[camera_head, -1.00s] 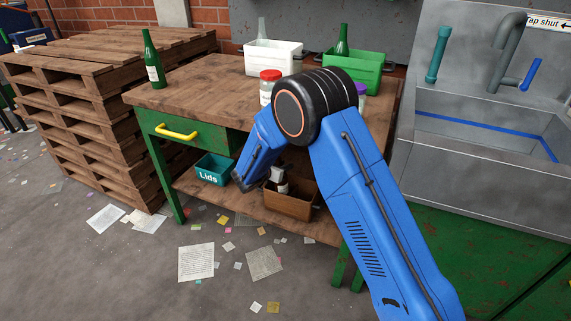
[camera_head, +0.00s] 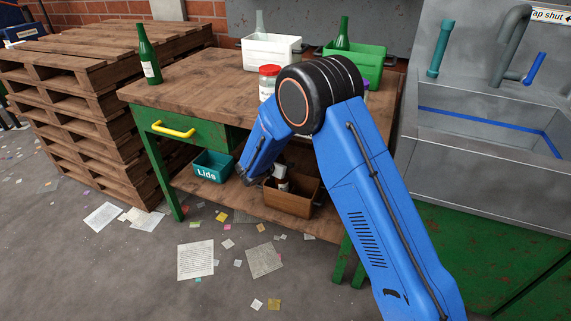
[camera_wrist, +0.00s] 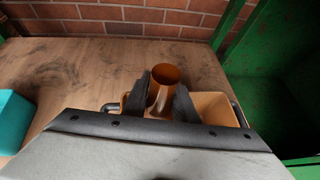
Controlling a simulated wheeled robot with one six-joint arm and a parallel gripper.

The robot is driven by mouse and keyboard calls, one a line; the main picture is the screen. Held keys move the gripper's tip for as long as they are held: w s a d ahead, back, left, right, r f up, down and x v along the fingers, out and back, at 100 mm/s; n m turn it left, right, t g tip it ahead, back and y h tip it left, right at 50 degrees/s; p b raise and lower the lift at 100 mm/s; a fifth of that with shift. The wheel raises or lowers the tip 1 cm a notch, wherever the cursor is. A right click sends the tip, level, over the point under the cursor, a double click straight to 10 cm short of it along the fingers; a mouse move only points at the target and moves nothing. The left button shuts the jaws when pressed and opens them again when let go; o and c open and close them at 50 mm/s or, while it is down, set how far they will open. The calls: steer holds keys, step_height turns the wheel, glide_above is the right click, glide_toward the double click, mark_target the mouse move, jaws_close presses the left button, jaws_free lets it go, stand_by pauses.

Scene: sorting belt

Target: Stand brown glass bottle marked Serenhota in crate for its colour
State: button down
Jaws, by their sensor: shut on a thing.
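In the wrist view my gripper (camera_wrist: 163,84) is shut on a brown glass bottle (camera_wrist: 166,92), one finger on each side. One round end of the bottle shows between the fingers; the rest is hidden and no marking can be read. A brown crate (camera_wrist: 215,105) with dark handles lies around and behind the bottle; I cannot tell whether the bottle touches it. In the head view this crate (camera_head: 292,204) stands on the workbench's lower shelf, with a white-labelled item (camera_head: 282,185) at its opening. My arm hides the fingers there.
A teal Lids box (camera_head: 212,166) stands left of the crate. On the bench top are a green bottle (camera_head: 148,58), a red-lidded jar (camera_head: 268,82), a white crate (camera_head: 270,50) and a green crate (camera_head: 367,65), both holding bottles. A green panel (camera_wrist: 270,100) borders the shelf.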

steer(key=shift+f, duration=0.3)
steer(key=c, duration=1.4)
jaws_free()
steer(key=shift+c, duration=0.2)
steer(key=r+v, duration=0.1)
steer(key=v, duration=1.1)
steer(key=shift+s+r, duration=0.1)
